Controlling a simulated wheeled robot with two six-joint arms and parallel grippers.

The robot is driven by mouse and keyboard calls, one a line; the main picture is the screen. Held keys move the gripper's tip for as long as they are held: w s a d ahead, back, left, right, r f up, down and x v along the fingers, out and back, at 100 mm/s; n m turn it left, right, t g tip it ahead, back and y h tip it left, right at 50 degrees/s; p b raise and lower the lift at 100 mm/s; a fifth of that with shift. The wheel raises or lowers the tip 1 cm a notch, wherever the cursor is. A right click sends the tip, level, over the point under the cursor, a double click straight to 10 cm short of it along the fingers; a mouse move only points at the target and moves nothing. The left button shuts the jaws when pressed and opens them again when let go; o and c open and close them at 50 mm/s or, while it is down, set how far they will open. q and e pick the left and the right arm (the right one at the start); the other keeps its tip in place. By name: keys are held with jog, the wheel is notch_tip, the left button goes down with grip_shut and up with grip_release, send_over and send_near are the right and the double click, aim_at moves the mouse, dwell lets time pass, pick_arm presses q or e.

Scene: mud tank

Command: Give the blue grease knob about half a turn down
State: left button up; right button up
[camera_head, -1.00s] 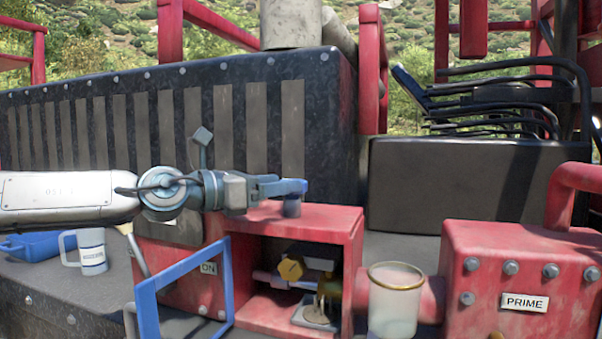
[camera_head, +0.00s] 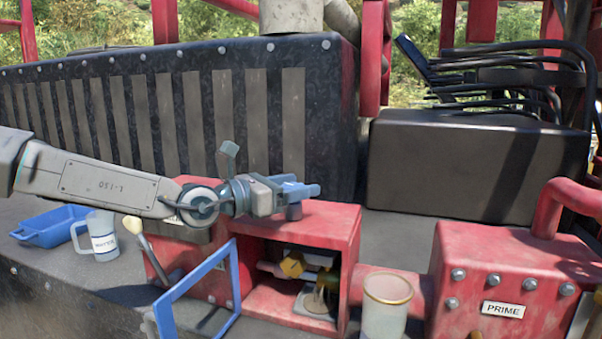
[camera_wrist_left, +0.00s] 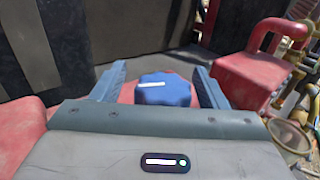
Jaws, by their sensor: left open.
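The blue grease knob (camera_wrist_left: 163,90) sits on top of the red box (camera_head: 335,222); its blue top carries a white mark. In the left wrist view it lies between the two spread fingers of my left gripper (camera_wrist_left: 160,84), with a gap on each side. The fingers are open and do not grip the knob. My right gripper is not in view.
A glass jar (camera_head: 386,308), a red PRIME block (camera_head: 500,290), a water mug (camera_head: 103,238) and a blue tray (camera_head: 50,228) stand around.

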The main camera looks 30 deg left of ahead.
pick_arm(q)
jog(key=shift+w+d+p, duration=0.3)
jog(key=shift+w+d, duration=0.3)
jog(key=shift+w, duration=0.05)
jog(key=shift+a, duration=0.1)
jog(key=c, duration=1)
